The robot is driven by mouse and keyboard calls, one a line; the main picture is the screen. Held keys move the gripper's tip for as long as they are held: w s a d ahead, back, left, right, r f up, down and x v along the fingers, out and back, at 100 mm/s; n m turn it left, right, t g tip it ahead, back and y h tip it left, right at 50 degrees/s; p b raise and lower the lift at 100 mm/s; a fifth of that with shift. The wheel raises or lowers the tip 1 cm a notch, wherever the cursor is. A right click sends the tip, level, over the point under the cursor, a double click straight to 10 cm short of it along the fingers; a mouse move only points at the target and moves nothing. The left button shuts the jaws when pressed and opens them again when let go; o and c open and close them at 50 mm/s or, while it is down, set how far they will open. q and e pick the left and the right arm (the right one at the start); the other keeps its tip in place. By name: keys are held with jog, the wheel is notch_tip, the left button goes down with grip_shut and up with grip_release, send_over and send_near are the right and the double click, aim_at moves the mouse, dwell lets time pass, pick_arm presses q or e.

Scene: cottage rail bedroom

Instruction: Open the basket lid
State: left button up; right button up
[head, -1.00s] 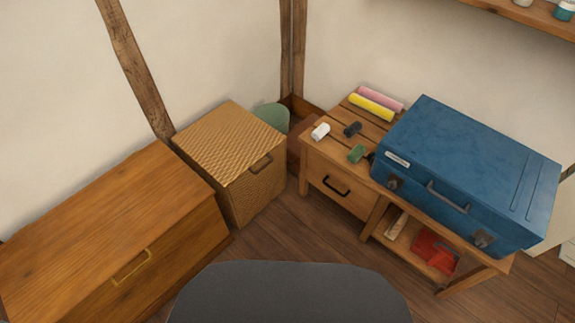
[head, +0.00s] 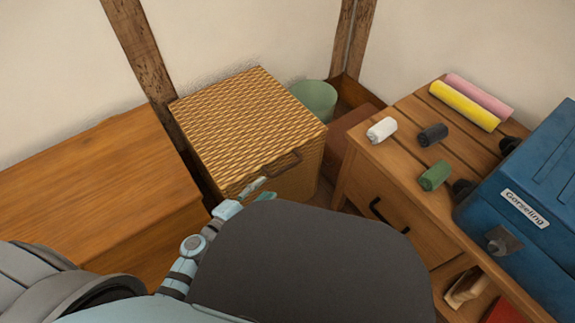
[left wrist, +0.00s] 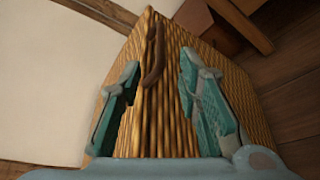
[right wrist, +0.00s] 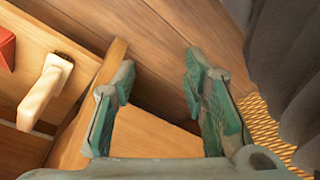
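The woven wicker basket (head: 245,115) stands in the corner with its lid down. A dark brown handle (head: 282,163) sits at its front edge. My left gripper (head: 258,191) is at the basket's front, just below the handle. In the left wrist view its two fingers (left wrist: 160,62) are spread apart, with the handle (left wrist: 154,50) and wicker (left wrist: 160,120) showing beyond the gap. Whether it touches the basket I cannot tell. My right gripper (right wrist: 160,62) is open and empty in the right wrist view. It is hidden in the head view.
A wooden chest (head: 95,195) stands left of the basket. A green bin (head: 314,97) is behind it at the right. A wooden table (head: 400,155) with rolls and a blue case (head: 530,200) stands at the right. My dark body part covers the lower middle.

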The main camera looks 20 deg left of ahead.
aim_at(285, 168)
pick_arm(q)
jog(key=b+x, duration=0.1)
jog(key=x, duration=0.6)
jog(key=shift+w+f, duration=0.15)
jog(key=shift+f, duration=0.05)
jog(key=b+x, duration=0.1)
jog(key=x, duration=0.2)
jog(key=shift+w+d, duration=0.15)
jog(key=shift+w, duration=0.15)
jog(key=shift+w+d, duration=0.1)
jog(key=shift+w, duration=0.1)
pick_arm(e)
jog(key=v, duration=0.5)
jog(key=shift+w+a, duration=0.1)
jog(key=shift+w, duration=0.35)
pick_arm(q)
jog(key=shift+c, duration=0.5)
grip_shut()
